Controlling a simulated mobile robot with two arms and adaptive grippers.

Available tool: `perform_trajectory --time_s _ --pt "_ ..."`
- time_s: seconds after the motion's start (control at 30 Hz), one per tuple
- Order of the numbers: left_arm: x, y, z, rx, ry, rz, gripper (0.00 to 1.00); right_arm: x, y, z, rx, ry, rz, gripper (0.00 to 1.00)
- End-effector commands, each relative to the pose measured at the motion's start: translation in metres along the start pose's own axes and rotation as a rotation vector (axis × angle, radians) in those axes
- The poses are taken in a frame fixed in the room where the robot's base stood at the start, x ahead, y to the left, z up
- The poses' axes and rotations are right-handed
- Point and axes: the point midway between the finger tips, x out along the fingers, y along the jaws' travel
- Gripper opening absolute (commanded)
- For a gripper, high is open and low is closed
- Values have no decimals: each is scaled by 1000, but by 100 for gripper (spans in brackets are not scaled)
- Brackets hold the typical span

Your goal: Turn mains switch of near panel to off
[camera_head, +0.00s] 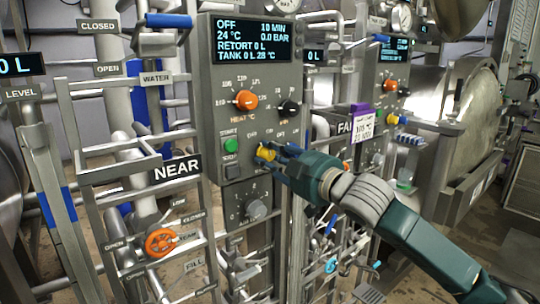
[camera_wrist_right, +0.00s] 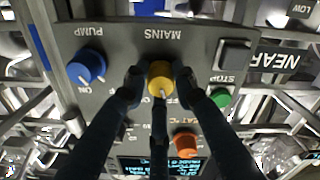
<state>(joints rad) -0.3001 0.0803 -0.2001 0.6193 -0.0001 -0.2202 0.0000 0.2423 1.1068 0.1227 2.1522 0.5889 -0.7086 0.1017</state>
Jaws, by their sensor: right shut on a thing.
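The near panel (camera_head: 222,112) is a grey upright box with a lit display (camera_head: 250,40) whose top line reads "OFF". The mains switch is a yellow knob, seen in the head view (camera_head: 265,155) and in the right wrist view (camera_wrist_right: 161,77), where the word MAINS shows upside down beside it. My right gripper (camera_head: 275,155) has its fingers on both sides of the yellow knob, shut on it. In the right wrist view a pale mark shows on the knob's lower edge. The left gripper is not in view.
An orange heat knob (camera_head: 246,100), a black knob (camera_head: 288,108) and a green start button (camera_head: 231,145) sit close around the switch. A blue pump knob (camera_wrist_right: 88,66) is beside it in the wrist view. Pipes and a NEAR sign (camera_head: 177,170) stand left.

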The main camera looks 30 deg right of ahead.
Motion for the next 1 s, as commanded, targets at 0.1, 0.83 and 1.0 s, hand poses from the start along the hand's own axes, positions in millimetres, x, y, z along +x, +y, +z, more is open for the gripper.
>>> perform_trajectory --time_s 0.1,0.83,1.0 --pt "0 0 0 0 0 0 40 1 -5 9 -79 -20 -12 0" --pt "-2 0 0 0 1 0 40 1 -4 9 -262 -18 -12 0" --pt "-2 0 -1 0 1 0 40 1 -4 9 -262 -18 -12 0"
